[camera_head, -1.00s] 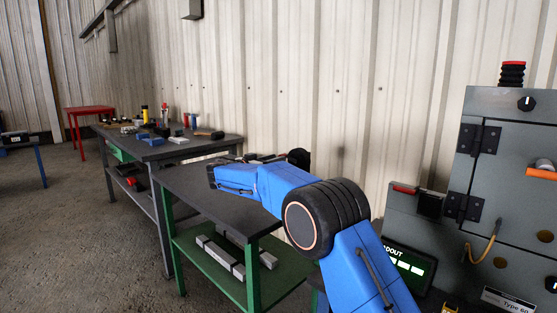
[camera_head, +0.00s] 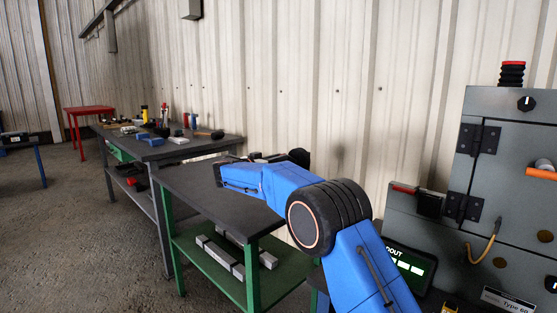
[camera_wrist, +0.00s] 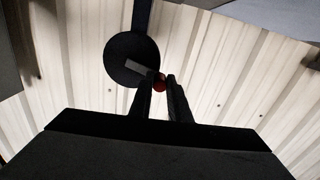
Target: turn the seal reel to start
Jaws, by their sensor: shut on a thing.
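In the wrist view a dark round disc, which looks like the seal reel (camera_wrist: 124,58), stands against the pale ribbed wall. A grey bar (camera_wrist: 136,67) crosses its face toward a small red knob (camera_wrist: 160,84). My gripper (camera_wrist: 161,77) is shut on the red knob, with one black finger on each side of it. The knob is partly hidden by the fingers. In the head view my blue arm reaches over the dark-topped green bench; the reel and my gripper cannot be made out clearly there.
A green-framed bench (camera_head: 215,197) stands under my arm, with grey bars (camera_head: 222,258) on its lower shelf. A longer bench (camera_head: 172,152) behind holds several tools. A grey cabinet (camera_head: 515,190) with a lit readout (camera_head: 410,264) stands at right.

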